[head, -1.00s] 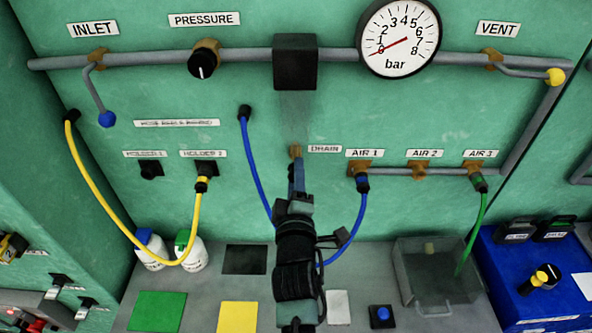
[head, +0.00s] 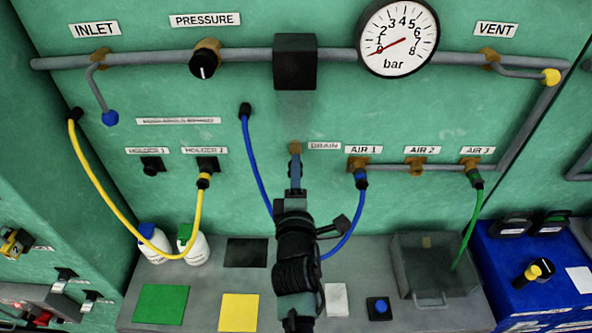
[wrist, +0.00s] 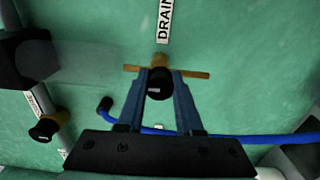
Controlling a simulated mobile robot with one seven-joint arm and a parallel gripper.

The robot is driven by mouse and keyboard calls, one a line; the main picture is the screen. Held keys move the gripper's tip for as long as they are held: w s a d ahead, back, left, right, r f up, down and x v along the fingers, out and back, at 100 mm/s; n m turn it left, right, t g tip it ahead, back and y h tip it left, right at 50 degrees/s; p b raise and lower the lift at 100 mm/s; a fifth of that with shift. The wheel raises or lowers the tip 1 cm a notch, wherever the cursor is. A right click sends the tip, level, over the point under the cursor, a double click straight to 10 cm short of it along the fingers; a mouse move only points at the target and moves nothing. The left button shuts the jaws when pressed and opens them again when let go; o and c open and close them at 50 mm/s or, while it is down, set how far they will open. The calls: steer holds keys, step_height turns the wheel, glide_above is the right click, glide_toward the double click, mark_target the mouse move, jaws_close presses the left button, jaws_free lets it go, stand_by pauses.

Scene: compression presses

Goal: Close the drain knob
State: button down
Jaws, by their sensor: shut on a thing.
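The drain knob is a brass fitting on the green wall, left of the DRAIN label (head: 324,146). In the head view only its top (head: 295,148) shows above my gripper (head: 295,168). In the wrist view the drain knob (wrist: 198,74) has a thin brass crossbar, with a round black end in front of it. My gripper (wrist: 160,76) has one blue-grey finger on each side of the black end, with the tips at the crossbar. The fingers are shut on the knob. The DRAIN label (wrist: 165,20) runs up the wrist picture, above the knob.
A black block (head: 295,62) sits on the pipe above. The grey bench (head: 365,265) lies below.

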steer(key=c, duration=0.6)
jaws_free()
steer(key=s+p, duration=0.9)
steer(key=s, duration=0.4)
